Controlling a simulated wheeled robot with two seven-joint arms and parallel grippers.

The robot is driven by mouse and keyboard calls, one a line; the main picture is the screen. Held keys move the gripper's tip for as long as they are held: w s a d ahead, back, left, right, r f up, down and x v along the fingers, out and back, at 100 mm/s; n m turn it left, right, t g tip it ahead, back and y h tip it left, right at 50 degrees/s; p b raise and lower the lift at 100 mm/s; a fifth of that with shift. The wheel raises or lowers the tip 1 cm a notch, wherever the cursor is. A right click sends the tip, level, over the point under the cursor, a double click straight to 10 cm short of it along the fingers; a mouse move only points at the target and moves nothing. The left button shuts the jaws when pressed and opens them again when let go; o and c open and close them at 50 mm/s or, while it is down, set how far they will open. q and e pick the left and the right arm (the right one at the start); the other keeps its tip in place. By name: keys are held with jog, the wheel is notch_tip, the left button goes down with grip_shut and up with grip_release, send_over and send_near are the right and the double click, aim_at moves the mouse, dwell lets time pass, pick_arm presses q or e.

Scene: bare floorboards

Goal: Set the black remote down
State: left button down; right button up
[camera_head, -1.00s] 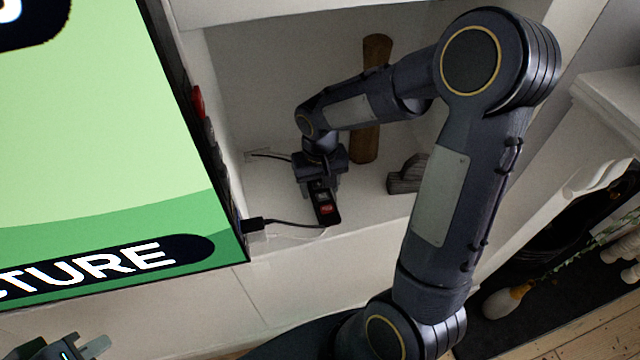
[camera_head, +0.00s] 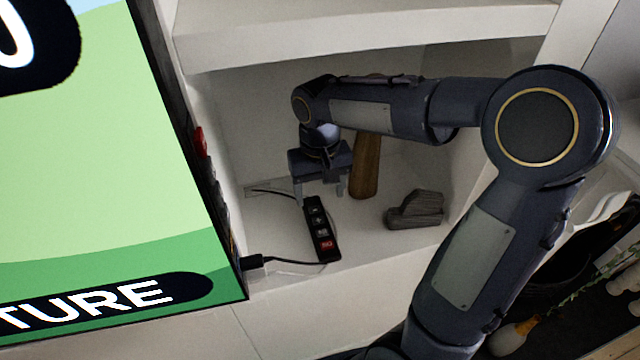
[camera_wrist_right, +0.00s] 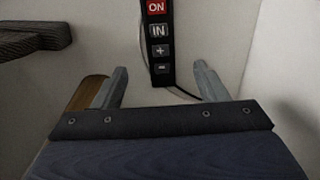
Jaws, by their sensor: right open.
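The black remote (camera_head: 321,229) lies on the white shelf (camera_head: 370,252), with a red button at its near end. In the right wrist view the remote (camera_wrist_right: 158,45) shows its red ON button and lies beyond the fingers, between their lines and touching neither. My right gripper (camera_head: 320,193) is open and empty, just behind and above the remote's far end. Its two fingers also show spread in the right wrist view (camera_wrist_right: 160,86). My left gripper does not show in the head view.
A brown wooden object (camera_head: 365,168) stands behind the gripper. A grey wood-like piece (camera_head: 415,211) lies to the right on the shelf. A thin black cable (camera_head: 290,261) runs by the remote's near end. A large green screen (camera_head: 110,180) borders the left.

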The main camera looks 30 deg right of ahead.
jog(key=s+a+r+t+y, duration=0.1)
jog(key=s+a+t+y, duration=0.1)
jog(key=s, duration=0.6)
jog(key=s+a+n+t+y, duration=0.1)
jog(key=s+a+t, duration=0.1)
jog(key=s, duration=0.7)
jog(key=shift+r+t+y, duration=0.35)
jog(key=shift+t+y, duration=0.05)
jog(key=shift+t, duration=0.4)
